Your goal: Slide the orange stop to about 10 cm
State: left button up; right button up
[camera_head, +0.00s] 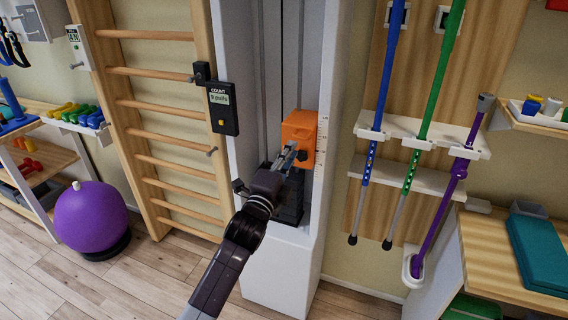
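The orange stop (301,130) is a block on the front of the tall white column (276,262) in the middle of the head view. A pale scale strip (322,138) runs beside it on the right; its marks are too small to read. My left gripper (296,151) is at the lower front of the stop, close to a dark knob there. Whether its fingers touch or hold the knob cannot be told. The dark weight stack (290,205) is below, partly hidden by my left arm. My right gripper is not in view.
Wooden wall bars (160,120) stand left of the column, with a black counter (222,108) reading about 9 pulls between them. Blue, green and purple canes (453,185) hang in a rack to the right. A purple ball (90,218) sits at the lower left.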

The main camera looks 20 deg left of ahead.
pick_arm(q)
jog(key=shift+s+a+f, duration=0.1)
jog(key=shift+s+f, duration=0.1)
jog(key=shift+s, duration=1)
jog(key=shift+s+f, duration=0.15)
jog(key=shift+s, duration=1)
